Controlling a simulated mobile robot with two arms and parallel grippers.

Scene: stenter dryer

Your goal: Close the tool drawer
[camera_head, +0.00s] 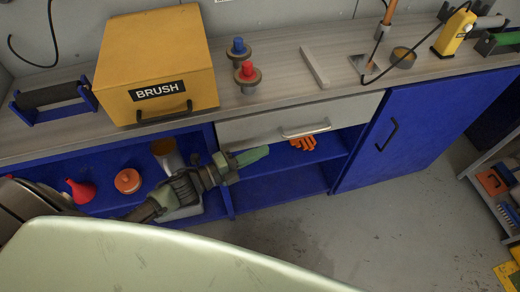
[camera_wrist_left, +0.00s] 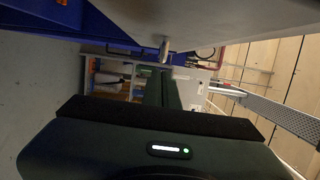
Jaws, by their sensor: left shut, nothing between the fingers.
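The tool drawer (camera_head: 270,123) is a light grey front under the worktop, with a bar handle (camera_head: 306,131). In the head view its front sits close below the worktop edge; I cannot tell whether a small gap is left. My left gripper (camera_head: 262,153) is shut and empty. Its green fingers point right, just below the drawer's lower left edge and left of the handle; contact is unclear. In the left wrist view the shut fingers (camera_wrist_left: 160,88) point away under a large grey surface, with a metal handle end (camera_wrist_left: 164,48) just above them. My right gripper is not in view.
A yellow BRUSH box (camera_head: 155,65) and blue and red knobs (camera_head: 247,72) stand on the worktop. Below are open blue shelves with a red funnel (camera_head: 82,190) and orange gloves (camera_head: 303,143). A blue cupboard door (camera_head: 420,130) is at right. The floor in front is clear.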

